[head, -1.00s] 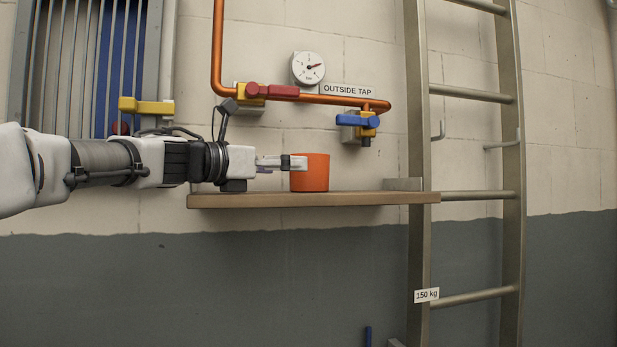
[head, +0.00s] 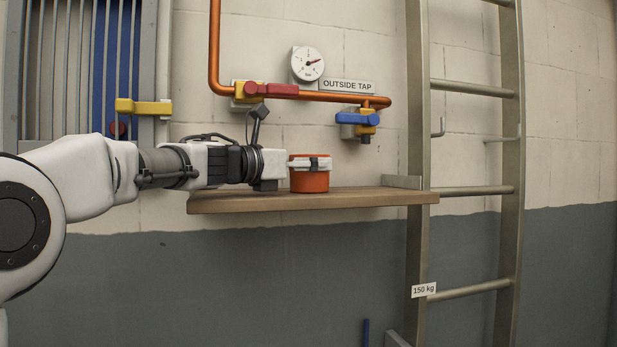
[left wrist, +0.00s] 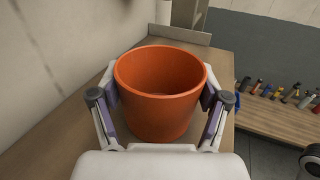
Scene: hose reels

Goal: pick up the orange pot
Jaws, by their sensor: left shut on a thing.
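The orange pot (head: 309,182) stands upright on the wooden shelf (head: 380,196) in the head view. In the left wrist view the pot (left wrist: 160,115) is seen from above, open and empty. My left gripper (head: 312,163) reaches in from the left along the shelf. Its two fingers lie on opposite sides of the pot, as the left wrist view (left wrist: 162,98) also shows, and are shut on it. The pot's base appears to be at the shelf surface; I cannot tell whether it touches. My right gripper is not in view.
Above the shelf runs a copper pipe (head: 214,45) with a red-handled valve (head: 270,90), a blue-handled tap (head: 357,119) and a gauge (head: 307,63). A metal ladder (head: 418,150) stands at the shelf's right end. A bench (left wrist: 275,120) with several small items shows in the left wrist view.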

